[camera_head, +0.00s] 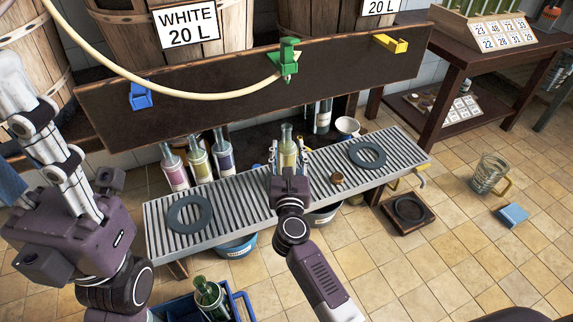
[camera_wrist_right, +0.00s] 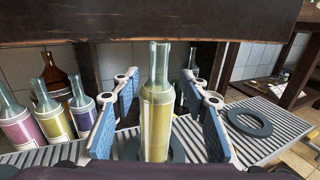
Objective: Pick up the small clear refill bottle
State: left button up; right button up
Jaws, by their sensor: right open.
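A small clear bottle with yellowish contents (camera_head: 288,150) stands upright on the slatted metal bench (camera_head: 232,205). In the right wrist view the bottle (camera_wrist_right: 157,112) is in the middle, with its neck up and a dark ring around its foot. My right gripper (camera_head: 288,158) is open, with one finger on each side of the bottle. In the wrist view gaps show between the blue pads and the glass.
Several filled bottles (camera_head: 198,158) stand left of the gripper. Dark rings (camera_head: 190,214) (camera_head: 367,155) lie on the bench.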

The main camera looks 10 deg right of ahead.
aim_at(287, 140)
jog(key=w, duration=0.1)
jog(key=w+b, duration=0.1)
jog(key=w, duration=0.3)
jog(key=shift+d+r+b, duration=0.15)
jog(key=shift+d+b, duration=0.2)
jog(key=shift+d, duration=0.05)
jog(key=shift+c, duration=0.2)
grip_shut()
jog(key=shift+r, duration=0.15)
